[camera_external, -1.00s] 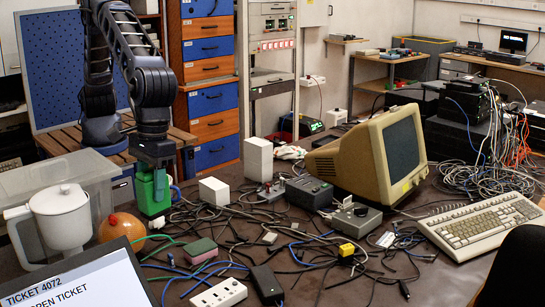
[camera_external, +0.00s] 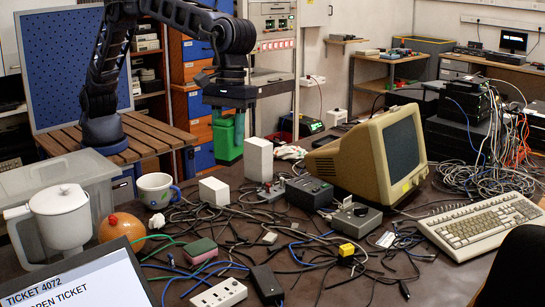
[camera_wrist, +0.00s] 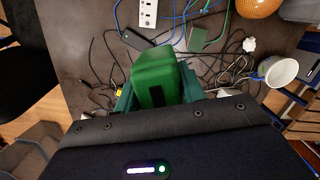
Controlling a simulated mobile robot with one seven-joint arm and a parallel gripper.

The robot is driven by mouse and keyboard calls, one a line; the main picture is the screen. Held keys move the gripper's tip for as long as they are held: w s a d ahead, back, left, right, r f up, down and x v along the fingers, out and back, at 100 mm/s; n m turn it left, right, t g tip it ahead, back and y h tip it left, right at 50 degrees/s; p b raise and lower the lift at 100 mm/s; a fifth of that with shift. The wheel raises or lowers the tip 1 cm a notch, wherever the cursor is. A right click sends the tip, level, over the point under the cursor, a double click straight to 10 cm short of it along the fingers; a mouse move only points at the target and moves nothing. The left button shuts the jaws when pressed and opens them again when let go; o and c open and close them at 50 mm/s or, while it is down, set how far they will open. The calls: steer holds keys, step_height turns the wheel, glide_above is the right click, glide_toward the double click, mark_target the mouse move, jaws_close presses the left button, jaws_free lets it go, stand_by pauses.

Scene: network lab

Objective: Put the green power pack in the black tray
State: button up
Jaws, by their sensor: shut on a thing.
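The green power pack (camera_external: 229,140) hangs upright below my gripper (camera_external: 229,112), which is shut on it. The pack is in the air, left of the white box and in front of the blue and orange drawers. In the wrist view, the green power pack (camera_wrist: 156,72) sits between the two fingers of my gripper (camera_wrist: 157,94). I cannot pick out the black tray with certainty. A dark grey, open container (camera_wrist: 38,148) shows partly at the lower left of the wrist view.
Cables cover the table. A white mug (camera_external: 155,190), white boxes (camera_external: 259,158), a beige monitor (camera_external: 375,152) and a keyboard (camera_external: 485,222) stand on it.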

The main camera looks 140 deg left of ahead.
steer(key=s+a+n, duration=0.2)
steer(key=a, duration=1.5)
steer(key=s+a+n, duration=0.3)
steer(key=a, duration=1.3)
steer(key=s+a+n, duration=0.2)
steer(key=a, duration=1.5)
steer(key=s+a+n+t+y, duration=0.1)
steer(key=s+a+n, duration=0.3)
steer(key=s+a, duration=1.45)
steer(key=s+a+n+y, duration=0.1)
steer(key=s+a+n, duration=0.2)
steer(key=s+a, duration=1.5)
steer(key=w+a+f, duration=0.1)
steer(key=f, duration=0.9)
steer(key=w+a+f, duration=0.1)
steer(key=f, duration=0.9)
steer(key=w+a+f, duration=0.1)
steer(key=f, duration=1)
steer(key=shift+f, duration=0.1)
steer(key=o, duration=1.2)
steer(key=shift+f, duration=0.1)
steer(key=shift+o, duration=0.2)
